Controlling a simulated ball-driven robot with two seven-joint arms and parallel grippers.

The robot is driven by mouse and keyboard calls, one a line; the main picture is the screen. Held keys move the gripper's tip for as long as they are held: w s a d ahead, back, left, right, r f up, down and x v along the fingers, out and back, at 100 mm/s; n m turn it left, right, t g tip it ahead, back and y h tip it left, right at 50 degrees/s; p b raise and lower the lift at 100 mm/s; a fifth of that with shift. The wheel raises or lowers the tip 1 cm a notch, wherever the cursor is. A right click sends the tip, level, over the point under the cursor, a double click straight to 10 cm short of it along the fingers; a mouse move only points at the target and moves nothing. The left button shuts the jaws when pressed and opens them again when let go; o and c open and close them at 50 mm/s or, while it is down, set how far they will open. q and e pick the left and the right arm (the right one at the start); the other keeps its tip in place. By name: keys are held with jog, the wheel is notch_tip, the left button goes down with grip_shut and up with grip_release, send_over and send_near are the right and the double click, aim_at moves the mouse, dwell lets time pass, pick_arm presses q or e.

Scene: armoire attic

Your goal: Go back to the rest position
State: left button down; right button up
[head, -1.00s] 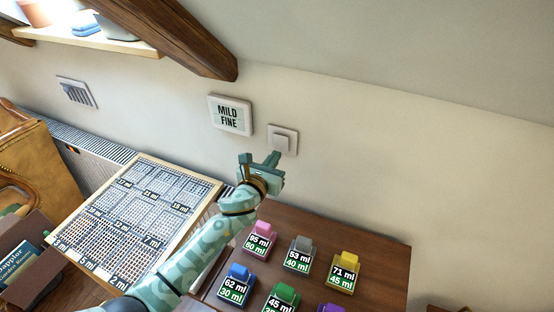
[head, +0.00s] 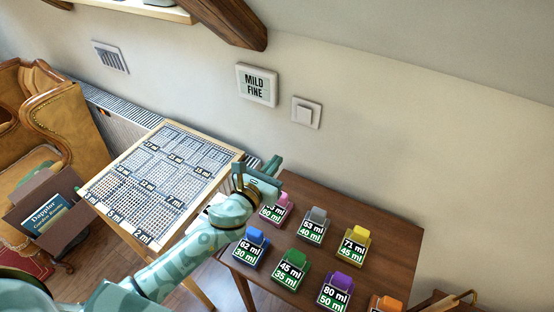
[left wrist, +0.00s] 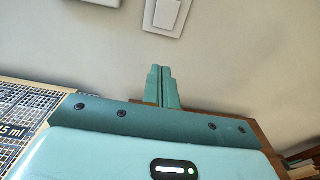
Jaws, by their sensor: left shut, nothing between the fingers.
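My left gripper (head: 272,170) is shut and empty in the head view. It hangs above the far left corner of the dark wooden table, below the wall switch (head: 306,112) and apart from it. In the left wrist view the two fingers (left wrist: 161,86) are pressed together, pointing toward the wall. The switch (left wrist: 166,14) shows there above the fingertips, cut by the top edge. My right gripper is not in view.
A grid board table (head: 125,225) stands left of my arm. A sign (head: 257,86) and a vent (head: 110,57) are on the wall. A leather armchair (head: 60,110) stands far left.

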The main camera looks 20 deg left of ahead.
pick_arm(q)
jog(key=shift+s, duration=0.1)
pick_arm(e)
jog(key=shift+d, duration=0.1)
pick_arm(q)
jog(key=s+a+f+n+g+y, duration=0.1)
jog(key=s+a+n+g+y, duration=0.5)
jog(key=s+n, duration=0.8)
jog(key=s+a+f+n+g+y, duration=0.15)
jog(key=s+a+n+g, duration=0.4)
jog(key=s+n, duration=0.85)
notch_tip(320, 180, down, 24)
jog(key=d+n+g+h, duration=0.1)
jog(key=d+n+h, duration=0.2)
jog(key=s+f+n+g+h+b, duration=0.1)
jog(key=s+f+n+g+b, duration=0.1)
jog(key=s+f, duration=1.6)
jog(key=shift+s+f+n+g, duration=0.4)
jog(key=shift+s+n+g, duration=0.3)
jog(key=shift+s, duration=0.4)
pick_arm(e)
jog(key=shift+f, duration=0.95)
